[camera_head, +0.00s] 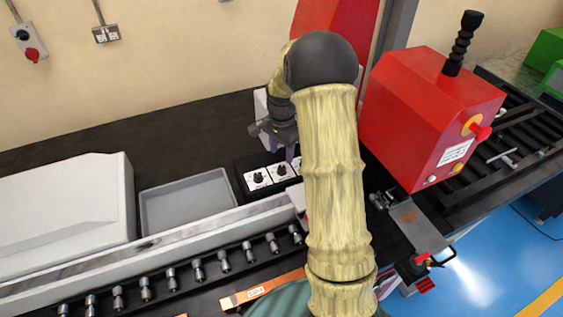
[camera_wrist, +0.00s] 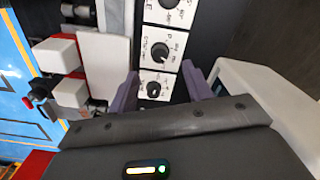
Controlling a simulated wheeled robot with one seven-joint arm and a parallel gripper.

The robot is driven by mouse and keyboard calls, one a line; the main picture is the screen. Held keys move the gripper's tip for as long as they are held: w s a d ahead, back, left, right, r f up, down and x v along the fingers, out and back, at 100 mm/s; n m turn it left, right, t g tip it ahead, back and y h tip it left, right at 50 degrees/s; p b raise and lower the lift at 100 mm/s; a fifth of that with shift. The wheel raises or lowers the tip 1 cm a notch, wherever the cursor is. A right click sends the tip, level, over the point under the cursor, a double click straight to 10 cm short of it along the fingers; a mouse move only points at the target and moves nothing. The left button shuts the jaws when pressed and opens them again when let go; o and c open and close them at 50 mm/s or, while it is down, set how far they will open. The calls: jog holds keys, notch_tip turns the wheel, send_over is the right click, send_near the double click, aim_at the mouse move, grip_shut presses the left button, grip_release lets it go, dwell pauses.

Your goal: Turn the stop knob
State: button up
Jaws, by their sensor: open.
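A black panel with several black knobs on white labelled plates lies on the bench. In the head view, two knobs show clearly, a left one (camera_head: 258,177) and a middle one (camera_head: 281,170); my arm partly hides the right one. In the wrist view, a knob (camera_wrist: 155,87) appears between my fingertips, with a second knob (camera_wrist: 160,51) above it and another at the top edge. The labels are too small to tell which is the stop knob. My gripper (camera_head: 280,143) is open above the panel, and its purple fingers (camera_wrist: 160,86) show empty. Contact cannot be seen.
A grey tray (camera_head: 188,203) lies left of the panel, beside a white housing (camera_head: 65,205). A red machine (camera_head: 428,115) with a red knob (camera_head: 480,130) stands right of my arm. A row of metal pegs (camera_head: 198,270) lines the front. Dark bench behind the tray is clear.

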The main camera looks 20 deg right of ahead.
aim_at(281, 167)
notch_tip(281, 167, down, 7)
jog(key=shift+r+p, duration=0.15)
jog(key=shift+p, duration=0.75)
jog(key=c, duration=1)
